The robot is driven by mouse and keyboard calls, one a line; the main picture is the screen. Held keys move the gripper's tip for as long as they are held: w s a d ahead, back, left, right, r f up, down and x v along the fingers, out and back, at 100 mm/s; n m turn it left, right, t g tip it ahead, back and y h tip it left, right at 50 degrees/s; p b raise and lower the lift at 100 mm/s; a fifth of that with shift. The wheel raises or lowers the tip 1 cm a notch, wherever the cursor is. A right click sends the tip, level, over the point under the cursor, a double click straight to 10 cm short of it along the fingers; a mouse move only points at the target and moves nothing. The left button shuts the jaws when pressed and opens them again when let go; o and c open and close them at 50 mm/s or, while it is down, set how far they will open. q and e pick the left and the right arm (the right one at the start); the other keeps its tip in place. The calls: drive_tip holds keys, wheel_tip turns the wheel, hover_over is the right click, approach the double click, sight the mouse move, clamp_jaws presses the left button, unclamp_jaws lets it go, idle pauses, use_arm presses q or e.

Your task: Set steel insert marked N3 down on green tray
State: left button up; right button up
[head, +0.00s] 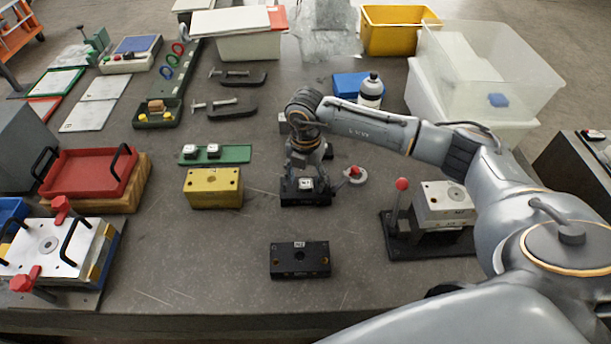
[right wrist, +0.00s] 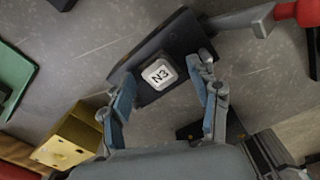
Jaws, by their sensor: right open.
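The steel insert marked N3 (right wrist: 159,73) is a small light block seated in a black mould base (right wrist: 178,38). In the head view the insert (head: 306,184) shows on the black base (head: 319,197) just below my right gripper (head: 305,172). In the right wrist view my right gripper (right wrist: 166,85) is open, with one finger on each side of the insert and visible gaps between. The green tray (head: 239,154) lies left of it, with two steel inserts on its left part; its right part is bare. My left gripper is not in view.
A yellow mould base (head: 213,189) stands between the tray and the front edge. Another black base (head: 300,260) lies nearer me. A red-handled toggle clamp (head: 355,175) is right of the N3 base. A lever press (head: 440,205) stands farther right.

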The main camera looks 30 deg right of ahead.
drive_tip(key=shift+f, duration=0.15)
clamp_jaws()
drive_tip(key=shift+r+p, duration=0.65)
drive_tip(key=shift+r, duration=0.45)
